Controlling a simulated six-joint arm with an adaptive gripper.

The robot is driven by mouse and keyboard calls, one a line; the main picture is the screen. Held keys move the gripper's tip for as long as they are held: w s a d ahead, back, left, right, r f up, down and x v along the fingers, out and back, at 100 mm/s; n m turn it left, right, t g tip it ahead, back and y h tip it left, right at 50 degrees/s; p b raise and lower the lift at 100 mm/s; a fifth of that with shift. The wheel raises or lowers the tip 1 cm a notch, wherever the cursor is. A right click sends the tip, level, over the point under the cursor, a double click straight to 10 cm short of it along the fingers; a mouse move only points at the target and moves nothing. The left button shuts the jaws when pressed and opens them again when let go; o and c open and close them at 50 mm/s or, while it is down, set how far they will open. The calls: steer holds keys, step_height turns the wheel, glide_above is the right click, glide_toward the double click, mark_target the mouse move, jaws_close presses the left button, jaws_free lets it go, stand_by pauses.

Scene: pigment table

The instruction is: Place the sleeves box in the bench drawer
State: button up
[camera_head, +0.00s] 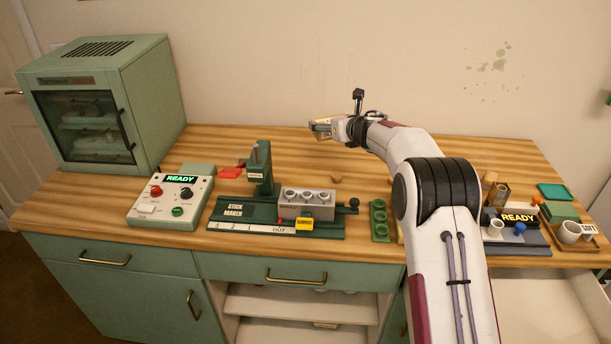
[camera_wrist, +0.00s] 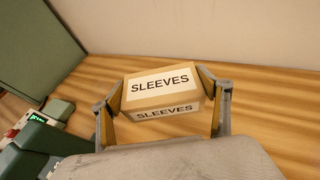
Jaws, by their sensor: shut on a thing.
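The sleeves box (camera_wrist: 162,88) is a small tan carton with a white label reading SLEEVES, seen in the wrist view. My gripper (camera_head: 328,128) is shut on it, with one finger at each end. In the head view the box (camera_head: 320,127) shows partly at the gripper's tip, raised above the back of the wooden bench. An open drawer (camera_head: 549,308) with a pale interior stands out at the lower right, partly hidden by my arm. The part of it that shows looks empty.
A green oven cabinet (camera_head: 160,95) stands at the back left, beside a control box (camera_head: 150,208). The stick maker (camera_head: 240,214) and a green holed rack (camera_head: 380,222) stand mid-bench. Cups, blocks and a READY display (camera_head: 519,217) crowd the right. The middle drawer (camera_head: 340,268) is closed.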

steer(key=shift+w+a+r, duration=0.25)
steer(key=shift+w+a, duration=0.25)
steer(key=shift+a, duration=0.35)
steer(key=shift+f, duration=2.5)
steer(key=shift+f, duration=3.1)
steer(key=shift+f, duration=1.85)
steer(key=shift+f, duration=0.15)
steer(key=o, duration=1.3)
